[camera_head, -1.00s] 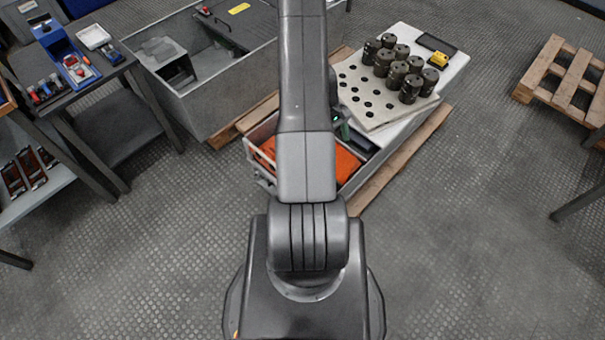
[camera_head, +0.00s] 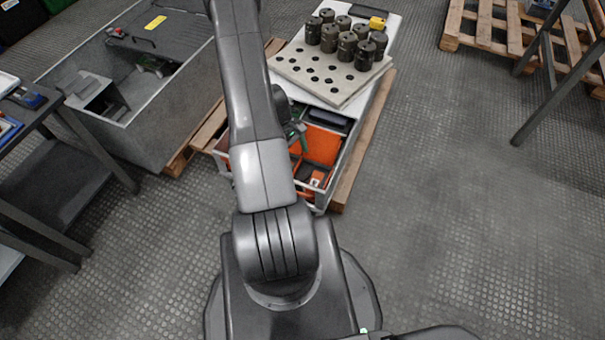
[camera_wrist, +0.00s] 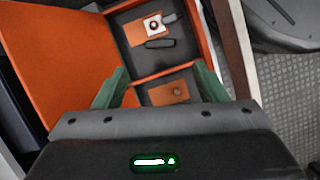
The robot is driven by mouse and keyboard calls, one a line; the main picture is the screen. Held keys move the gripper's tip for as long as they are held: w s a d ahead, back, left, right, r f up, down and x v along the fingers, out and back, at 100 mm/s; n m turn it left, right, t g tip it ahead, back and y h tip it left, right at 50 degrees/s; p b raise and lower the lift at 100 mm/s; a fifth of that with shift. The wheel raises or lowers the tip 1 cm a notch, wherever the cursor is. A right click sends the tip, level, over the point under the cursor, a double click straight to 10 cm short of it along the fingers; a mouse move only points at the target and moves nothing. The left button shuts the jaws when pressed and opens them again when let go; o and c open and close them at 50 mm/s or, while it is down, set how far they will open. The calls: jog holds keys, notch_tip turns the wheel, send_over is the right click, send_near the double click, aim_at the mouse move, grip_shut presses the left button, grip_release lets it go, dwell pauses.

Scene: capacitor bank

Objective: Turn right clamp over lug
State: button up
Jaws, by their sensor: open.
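My gripper (camera_wrist: 162,74) is open, its two green fingers apart and empty, above an orange-walled box in the wrist view. Ahead of the fingertips, a dark compartment holds an orange plate (camera_wrist: 140,33) with a white round fitting (camera_wrist: 153,25) and a small grey piece (camera_wrist: 169,18) beside it. A brownish plate (camera_wrist: 166,92) with a small round boss lies between the fingers, lower down. I cannot tell which of these is the right clamp or the lug. In the head view, my gripper (camera_head: 297,135) is partly hidden by my arm at the orange-lined box (camera_head: 322,143).
A perforated light board (camera_head: 300,75) with several dark cylinders (camera_head: 356,48) stands behind the box. The floor at the right is open, with a pallet (camera_head: 480,30) further back.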

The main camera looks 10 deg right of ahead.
aim_at(306, 176)
jog(key=b+x, duration=0.1)
jog(key=x, duration=0.8)
jog(key=shift+b, duration=0.3)
jog(key=shift+r, duration=0.1)
jog(key=c, duration=1)
